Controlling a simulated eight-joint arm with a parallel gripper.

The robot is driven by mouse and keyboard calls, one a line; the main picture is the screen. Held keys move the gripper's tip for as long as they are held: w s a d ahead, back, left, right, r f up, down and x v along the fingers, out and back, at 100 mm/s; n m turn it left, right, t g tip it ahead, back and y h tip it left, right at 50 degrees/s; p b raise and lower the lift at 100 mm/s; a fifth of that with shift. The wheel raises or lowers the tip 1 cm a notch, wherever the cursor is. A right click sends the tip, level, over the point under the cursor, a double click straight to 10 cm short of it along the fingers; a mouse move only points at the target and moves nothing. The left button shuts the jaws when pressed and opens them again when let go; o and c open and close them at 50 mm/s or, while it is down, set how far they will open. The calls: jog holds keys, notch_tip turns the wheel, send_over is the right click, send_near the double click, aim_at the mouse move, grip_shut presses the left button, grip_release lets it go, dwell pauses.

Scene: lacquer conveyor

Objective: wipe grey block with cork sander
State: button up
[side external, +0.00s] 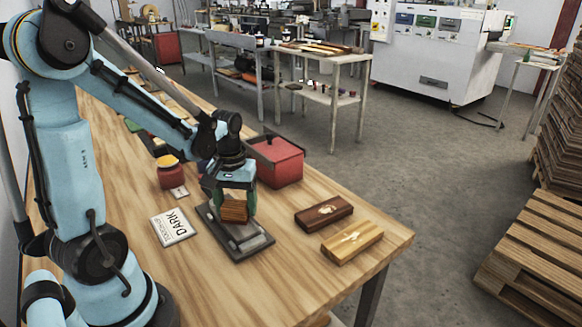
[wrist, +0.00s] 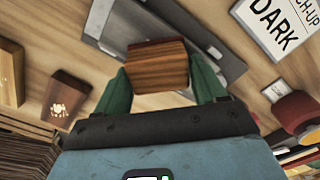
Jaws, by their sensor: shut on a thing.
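My gripper (side external: 235,203) is shut on a brown, wood-grained block with a reddish edge, the cork sander (side external: 234,212). In the wrist view the sander (wrist: 158,68) sits between my two green fingers (wrist: 160,80). Below it is a flat dark grey tray or board (side external: 235,252) bearing a paler grey piece, which seems to be the grey block (side external: 252,239). In the wrist view the grey surface (wrist: 178,22) lies behind the sander. The sander is over the grey piece or just on it; I cannot tell whether they touch. My gripper and the sander hide part of the grey piece.
A white card reading DARK (side external: 174,226) lies left of the tray. A red jar with a yellow lid (side external: 171,175) and a red box (side external: 280,162) stand behind. A dark brown block (side external: 323,212) and a pale wooden block (side external: 352,241) lie to the right, near the table edge.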

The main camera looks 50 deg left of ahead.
aim_at(245, 211)
jog(key=a, duration=0.3)
jog(key=shift+a, duration=0.15)
jog(key=shift+d, duration=3.55)
jog(key=shift+d+r, duration=0.15)
jog(key=shift+d, duration=0.05)
jog(key=shift+r, duration=4)
